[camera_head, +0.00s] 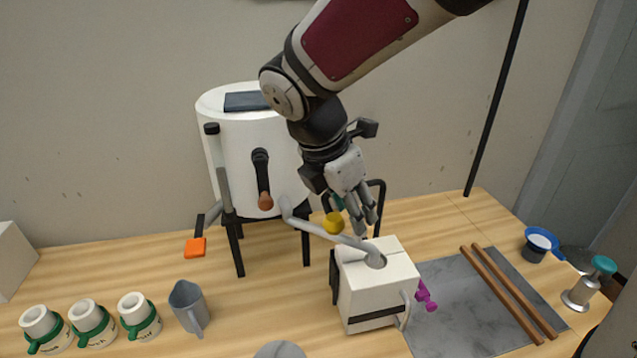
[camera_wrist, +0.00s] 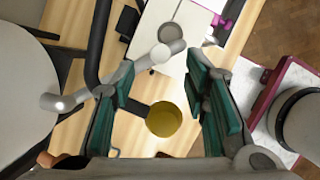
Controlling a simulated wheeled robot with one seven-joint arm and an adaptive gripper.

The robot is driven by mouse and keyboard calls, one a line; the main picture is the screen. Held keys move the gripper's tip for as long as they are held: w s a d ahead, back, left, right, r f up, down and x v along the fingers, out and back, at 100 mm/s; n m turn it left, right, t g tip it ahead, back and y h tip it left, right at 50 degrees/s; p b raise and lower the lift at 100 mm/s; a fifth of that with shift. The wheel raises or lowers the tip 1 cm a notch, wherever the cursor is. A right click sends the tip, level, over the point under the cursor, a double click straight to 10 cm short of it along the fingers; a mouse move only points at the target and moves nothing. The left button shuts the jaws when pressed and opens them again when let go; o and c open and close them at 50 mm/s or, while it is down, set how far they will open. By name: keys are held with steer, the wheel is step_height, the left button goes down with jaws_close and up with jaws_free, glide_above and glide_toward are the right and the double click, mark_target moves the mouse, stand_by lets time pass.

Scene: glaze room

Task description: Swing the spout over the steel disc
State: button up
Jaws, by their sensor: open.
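The spout (camera_head: 322,229) is a grey pipe running from the white tank (camera_head: 228,155) to the right, its end above the round opening of a white box (camera_head: 385,290). It also shows in the wrist view (camera_wrist: 75,101). A yellow knob (camera_head: 333,223) is beside the pipe; in the wrist view the knob (camera_wrist: 163,119) appears between my fingers, and I cannot tell its depth. My gripper (camera_head: 369,222) is open and empty, just right of the knob, with teal finger pads in the wrist view (camera_wrist: 165,110). The steel disc (camera_head: 280,350) is a grey round at the bottom edge, partly cut off.
Several green-banded cups (camera_head: 90,322) and a grey jug (camera_head: 188,306) stand front left. An orange tab (camera_head: 195,248) hangs by the tank. A grey slab (camera_head: 465,310) with two wooden sticks (camera_head: 510,290) lies right of the box. Bare wood surrounds the disc.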

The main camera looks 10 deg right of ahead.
steer(key=v, duration=0.7)
